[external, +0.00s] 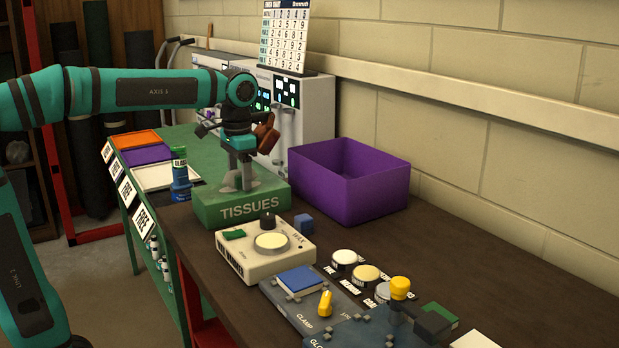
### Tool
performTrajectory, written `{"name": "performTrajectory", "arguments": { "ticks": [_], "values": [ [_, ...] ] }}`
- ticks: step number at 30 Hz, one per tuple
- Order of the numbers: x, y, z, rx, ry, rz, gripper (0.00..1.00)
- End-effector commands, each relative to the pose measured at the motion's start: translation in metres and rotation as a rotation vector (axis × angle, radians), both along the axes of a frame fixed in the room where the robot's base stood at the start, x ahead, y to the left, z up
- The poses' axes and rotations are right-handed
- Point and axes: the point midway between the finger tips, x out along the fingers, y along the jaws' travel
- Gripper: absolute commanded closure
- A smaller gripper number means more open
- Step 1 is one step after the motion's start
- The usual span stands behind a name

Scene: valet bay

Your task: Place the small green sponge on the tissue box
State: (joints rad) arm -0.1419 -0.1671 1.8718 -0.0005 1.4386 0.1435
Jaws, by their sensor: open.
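The green tissue box (240,207), marked TISSUES, stands at the far left end of the dark bench. My gripper (238,186) points down at the top of the box, its fingers open and at or just above the surface. I cannot make out a sponge between the fingers, and they hide part of the box top. A small flat green piece (234,234) lies on the cream WAX unit in front of the box. Another green block (439,312) lies farther right on the bench. I cannot tell which of these, if either, is the small green sponge.
A purple bin (350,180) stands right of the tissue box, near the wall. A blue cube (303,223) is beside the WAX unit (264,253). A blue pad (297,281) and yellow knob (325,303) sit on the grey CLAMP panel. A bottle (180,168) stands left of the box.

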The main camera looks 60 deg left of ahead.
Motion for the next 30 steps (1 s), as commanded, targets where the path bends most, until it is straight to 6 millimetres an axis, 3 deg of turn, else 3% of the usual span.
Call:
{"name": "performTrajectory", "arguments": {
  "ticks": [5,18,24,30],
  "values": [
    [0.000,0.000,0.019,0.000,-0.003,0.000,0.37],
    [0.000,0.000,0.099,0.000,-0.003,0.001,0.37],
    [0.000,0.000,0.117,0.000,-0.002,0.001,0.37],
    [0.000,0.000,0.121,0.000,-0.003,0.001,0.37]
  ]
}}
